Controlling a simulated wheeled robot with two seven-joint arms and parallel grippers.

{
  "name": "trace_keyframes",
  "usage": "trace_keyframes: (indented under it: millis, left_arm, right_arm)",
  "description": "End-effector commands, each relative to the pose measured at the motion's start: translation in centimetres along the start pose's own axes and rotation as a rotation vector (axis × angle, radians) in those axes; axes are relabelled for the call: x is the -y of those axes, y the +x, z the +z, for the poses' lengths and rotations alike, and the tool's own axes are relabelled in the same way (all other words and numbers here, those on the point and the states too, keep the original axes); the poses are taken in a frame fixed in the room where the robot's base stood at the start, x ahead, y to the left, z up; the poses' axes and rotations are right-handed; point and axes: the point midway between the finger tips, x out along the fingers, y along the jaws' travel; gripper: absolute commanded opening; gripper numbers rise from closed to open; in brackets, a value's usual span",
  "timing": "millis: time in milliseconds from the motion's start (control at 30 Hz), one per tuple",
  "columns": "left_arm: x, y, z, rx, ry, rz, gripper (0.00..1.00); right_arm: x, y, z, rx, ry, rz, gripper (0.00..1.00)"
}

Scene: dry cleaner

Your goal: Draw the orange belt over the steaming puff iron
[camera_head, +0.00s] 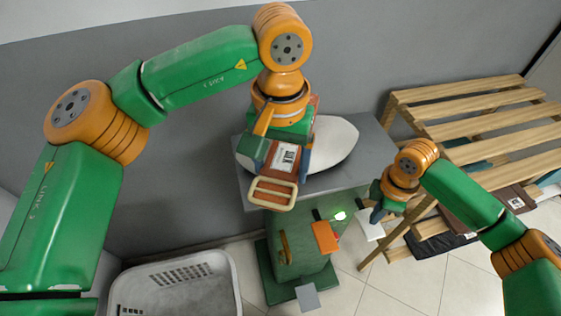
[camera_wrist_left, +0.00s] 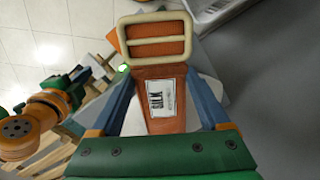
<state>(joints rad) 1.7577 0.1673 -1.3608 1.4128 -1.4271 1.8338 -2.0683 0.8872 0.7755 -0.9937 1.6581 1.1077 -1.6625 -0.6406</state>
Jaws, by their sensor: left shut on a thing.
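The orange belt (camera_head: 287,158) has a cream rectangular buckle (camera_head: 272,193) and a white label reading SILK. My left gripper (camera_head: 283,163) is shut on the belt, with its blue fingers on either side of it. In the left wrist view the belt (camera_wrist_left: 162,122) lies between the fingers, with the buckle (camera_wrist_left: 153,40) beyond the tips. The puff iron's white rounded pad (camera_head: 335,143) lies behind and below the belt, partly hidden by my left gripper. No steam is visible. My right gripper (camera_head: 374,212) hangs to the right of the green machine; its jaw opening is unclear.
The grey table (camera_head: 375,150) carries the pad above a green base (camera_head: 295,245) with an orange box (camera_head: 325,237) and a lit green light (camera_head: 340,215). A white basket (camera_head: 180,285) stands lower left. A wooden slatted rack (camera_head: 470,110) stands at right.

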Motion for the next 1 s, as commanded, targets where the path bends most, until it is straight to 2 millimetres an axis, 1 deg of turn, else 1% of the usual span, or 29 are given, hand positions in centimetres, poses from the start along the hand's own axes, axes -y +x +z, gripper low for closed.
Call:
trace_keyframes:
  millis: [233,1000]
  left_arm:
    - [0.0,0.0,0.0,0.000,0.000,0.000,0.19]
    - [0.0,0.0,0.0,0.000,0.000,0.000,0.19]
  right_arm:
    - [0.0,0.2,0.0,0.000,0.000,0.000,0.00]
    - [0.0,2.6,0.0,0.000,0.000,-0.001,0.00]
